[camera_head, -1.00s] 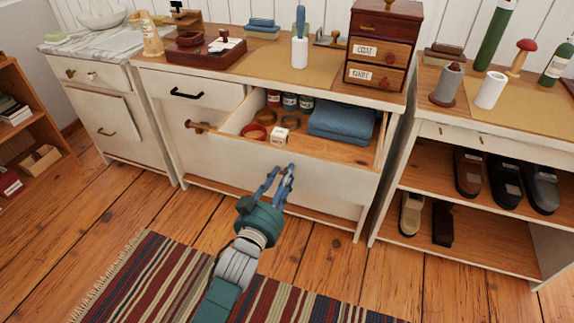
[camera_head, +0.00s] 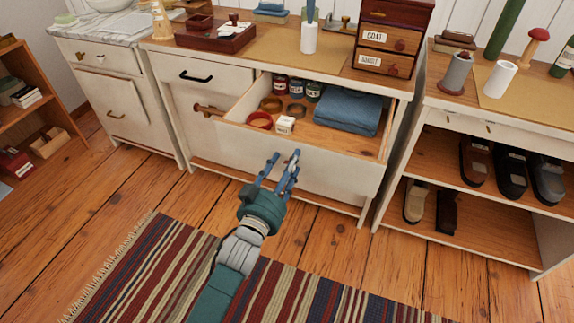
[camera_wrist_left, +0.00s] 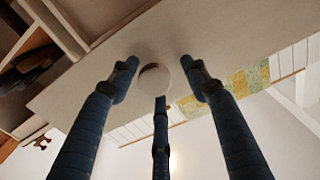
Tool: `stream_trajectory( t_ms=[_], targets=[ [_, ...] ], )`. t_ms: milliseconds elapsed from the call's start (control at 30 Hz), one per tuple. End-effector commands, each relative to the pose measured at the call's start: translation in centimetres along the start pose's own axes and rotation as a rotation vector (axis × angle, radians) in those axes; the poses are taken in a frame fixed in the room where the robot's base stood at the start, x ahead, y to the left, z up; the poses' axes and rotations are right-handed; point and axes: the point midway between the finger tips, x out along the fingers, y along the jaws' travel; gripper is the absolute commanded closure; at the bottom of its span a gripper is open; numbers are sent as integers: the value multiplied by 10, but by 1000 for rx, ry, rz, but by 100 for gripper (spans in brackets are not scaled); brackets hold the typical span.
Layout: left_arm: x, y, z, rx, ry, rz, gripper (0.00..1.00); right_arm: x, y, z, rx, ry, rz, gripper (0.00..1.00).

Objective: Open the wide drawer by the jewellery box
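The wide drawer (camera_head: 322,172) of the middle white cabinet stands well pulled out, its inside in plain view. A dark red compartment box (camera_head: 216,38) and a small chest (camera_head: 357,62) with labelled drawers stand on the cabinet top; I cannot tell which is the jewellery box. My left gripper (camera_head: 284,160) is at the drawer front, its fingers spread apart. In the left wrist view, a round pale knob (camera_wrist_left: 154,78) on the drawer front shows between the fingertips, with no clear grip on it. My right gripper is not in view.
The drawer holds a folded blue cloth (camera_head: 347,110), jars (camera_head: 313,92), rings and a small white box (camera_head: 285,124). A shoe shelf (camera_head: 465,226) stands at right, a marble-topped cabinet (camera_head: 122,85) at left. A striped rug (camera_head: 180,265) lies in front on open floor.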

Motion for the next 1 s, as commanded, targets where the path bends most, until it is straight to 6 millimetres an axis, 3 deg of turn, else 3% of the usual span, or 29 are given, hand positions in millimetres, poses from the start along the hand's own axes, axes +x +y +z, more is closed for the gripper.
stream_trajectory(
  t_ms=[233,700,1000],
  targets=[
    [-17,0,3,-1,-6,0,53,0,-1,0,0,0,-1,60],
    [-108,-1,1,0,-3,-2,53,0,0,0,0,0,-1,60],
    [-121,-1,0,0,1,-1,53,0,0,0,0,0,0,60]
  ],
)
